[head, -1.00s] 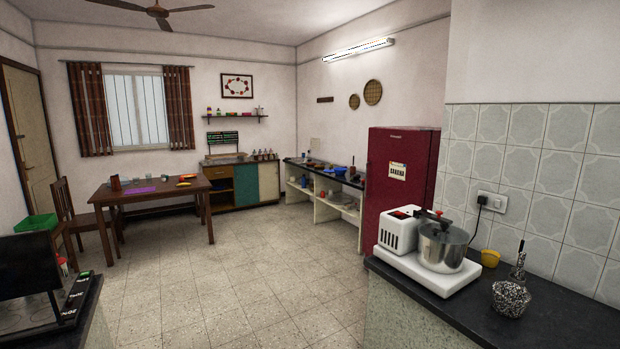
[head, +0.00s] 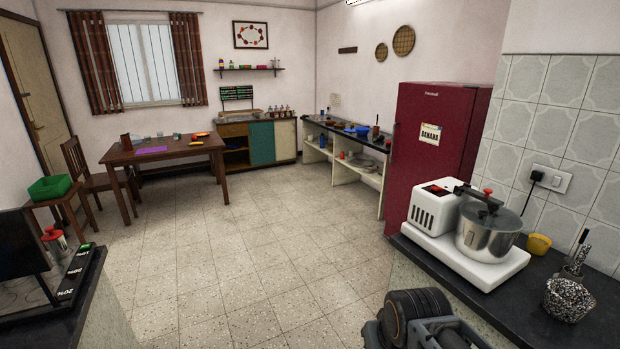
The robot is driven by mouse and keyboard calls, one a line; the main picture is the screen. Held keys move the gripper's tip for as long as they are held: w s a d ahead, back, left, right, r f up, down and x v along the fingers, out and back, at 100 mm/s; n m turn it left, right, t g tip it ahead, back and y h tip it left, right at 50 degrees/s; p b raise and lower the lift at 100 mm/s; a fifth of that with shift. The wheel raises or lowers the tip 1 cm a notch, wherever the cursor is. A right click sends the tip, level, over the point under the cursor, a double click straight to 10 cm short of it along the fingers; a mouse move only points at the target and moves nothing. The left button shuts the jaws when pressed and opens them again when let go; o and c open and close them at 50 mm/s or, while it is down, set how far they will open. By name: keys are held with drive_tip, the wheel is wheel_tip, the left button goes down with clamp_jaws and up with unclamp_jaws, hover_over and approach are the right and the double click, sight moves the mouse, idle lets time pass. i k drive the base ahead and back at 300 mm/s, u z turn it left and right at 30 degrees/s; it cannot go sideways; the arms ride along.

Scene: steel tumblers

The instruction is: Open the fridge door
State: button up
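The fridge (head: 442,150) is a tall dark red cabinet on the right, against the wall beyond the near counter. Its door is closed and carries a small white and yellow sign. Its lower part is partly hidden by the counter and the white machine. I cannot make out a handle. Part of my arm shows at the bottom edge, right of the middle, well short of the fridge. The fingertips of my gripper are not in view.
A black-topped counter (head: 498,308) at right holds a wet grinder (head: 468,240), a yellow bowl (head: 538,244) and a speckled pot (head: 568,299). A dining table (head: 175,151) with a chair stands back left. A dark counter (head: 62,293) is near left. The tiled floor (head: 245,245) between is clear.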

sight(431, 125)
drive_tip(key=u, duration=0.1)
drive_tip(key=i, duration=2.4)
drive_tip(key=z, duration=0.45)
drive_tip(key=i, duration=2.6)
drive_tip(key=z, duration=0.45)
